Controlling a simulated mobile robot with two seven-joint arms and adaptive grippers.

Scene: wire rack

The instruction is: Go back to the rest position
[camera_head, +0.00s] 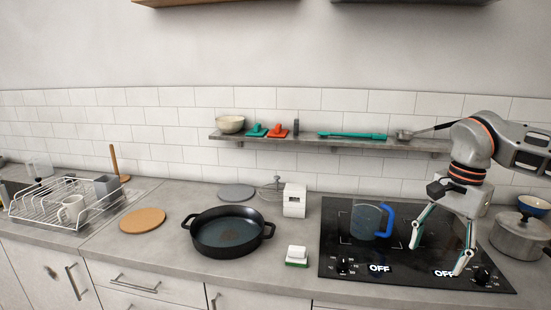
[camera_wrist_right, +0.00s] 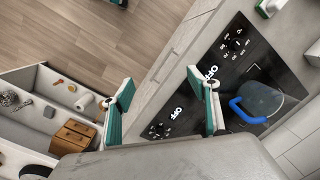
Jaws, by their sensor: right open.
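My right gripper (camera_head: 438,258) is open and empty above the front right of the black cooktop (camera_head: 335,225), fingers pointing down. Its two teal-padded fingers (camera_wrist_right: 160,80) stand wide apart in the right wrist view, with nothing between them. A clear jug with a blue handle (camera_head: 368,222) stands on the cooktop, left of the gripper and apart from it. The jug (camera_wrist_right: 262,98) also shows at the right of the wrist view. My left gripper is not in the head view.
A grey pot (camera_head: 520,240) stands close right of the gripper. A wall shelf (camera_head: 350,141) runs behind. A black pan (camera_head: 228,232), a white-green block (camera_head: 297,256) and a dish rack (camera_head: 38,212) are farther left. An open drawer (camera_wrist_right: 40,125) shows in the wrist view.

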